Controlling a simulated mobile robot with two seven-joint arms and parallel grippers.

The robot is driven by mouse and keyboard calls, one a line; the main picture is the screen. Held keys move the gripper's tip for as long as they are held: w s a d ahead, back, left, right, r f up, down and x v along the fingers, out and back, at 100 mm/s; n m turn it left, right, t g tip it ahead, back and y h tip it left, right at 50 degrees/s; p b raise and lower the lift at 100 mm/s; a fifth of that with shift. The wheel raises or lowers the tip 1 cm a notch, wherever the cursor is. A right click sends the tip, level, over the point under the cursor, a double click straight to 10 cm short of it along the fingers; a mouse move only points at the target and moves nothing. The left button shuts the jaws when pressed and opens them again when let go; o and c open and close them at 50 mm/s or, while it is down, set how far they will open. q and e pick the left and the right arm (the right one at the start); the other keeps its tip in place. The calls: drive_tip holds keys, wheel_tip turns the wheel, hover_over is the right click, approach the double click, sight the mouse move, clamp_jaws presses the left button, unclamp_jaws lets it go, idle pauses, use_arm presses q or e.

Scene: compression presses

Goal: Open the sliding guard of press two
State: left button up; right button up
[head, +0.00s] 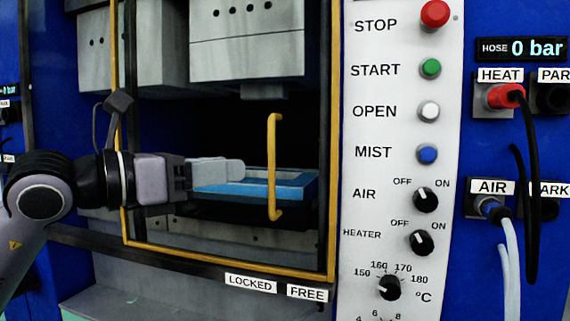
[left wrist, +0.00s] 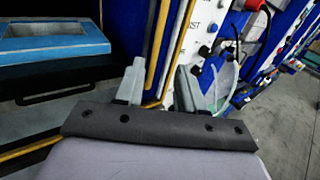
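The sliding guard (head: 232,262) of the press is a yellow-edged frame across the press opening, with a black rail below it. Its upright yellow handle (head: 273,165) stands towards the right of the opening. My left gripper (head: 240,170) points right at about the handle's mid-height, its fingertips a little left of the handle and apart from it in the picture. In the left wrist view the two grey fingers (left wrist: 158,88) are spread with nothing between them. Yellow bars show beyond them, but I cannot tell surely which is the handle. My right gripper is not in view.
Labels LOCKED (head: 251,284) and FREE (head: 307,293) sit under the guard. A blue-edged mould (head: 285,190) lies inside. The control panel (head: 375,185) with buttons and knobs stands right, with hose and cable sockets (head: 495,203) beyond. Grey floor (left wrist: 285,125) is clear at the right.

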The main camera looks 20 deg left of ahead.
sight(269, 160)
use_arm(q)
drive_tip(key=x, duration=0.2)
drive_tip(key=p+x, duration=0.1)
drive_tip(key=x, duration=0.1)
drive_tip(key=p+x, duration=0.1)
drive_tip(key=x, duration=0.2)
drive_tip(key=shift+w+a+r, duration=0.1)
drive_tip(key=shift+a+r, duration=0.05)
drive_tip(key=shift+r, duration=0.15)
clamp_jaws()
